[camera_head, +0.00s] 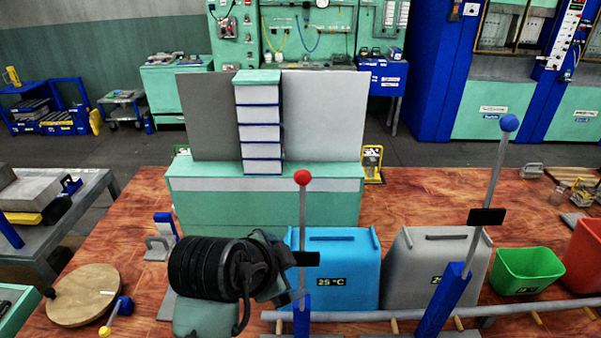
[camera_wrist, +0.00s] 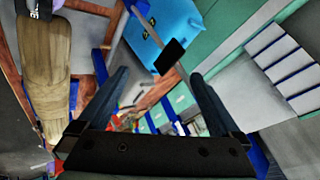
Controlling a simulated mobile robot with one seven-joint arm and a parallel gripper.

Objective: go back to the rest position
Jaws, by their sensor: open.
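My gripper (camera_wrist: 160,76) is open in the wrist view, its two dark fingers wide apart with nothing held between them. A grey lever with a black plate (camera_wrist: 170,55) shows beyond the fingertips; I cannot tell from this view how close it is. In the head view my dark arm end is at the lower middle, beside the upright lever with the red knob (camera_head: 302,178). My fingers cannot be made out there. The second lever, with a blue knob (camera_head: 508,123), leans to the right.
A blue box (camera_head: 345,262) marked 25 °C and a grey box (camera_head: 412,260) stand behind the levers. A green bin (camera_head: 527,270) and a red bin (camera_head: 584,256) are at right. A green press (camera_head: 200,200) stands behind my arm. A round wooden board (camera_head: 82,292) lies at left.

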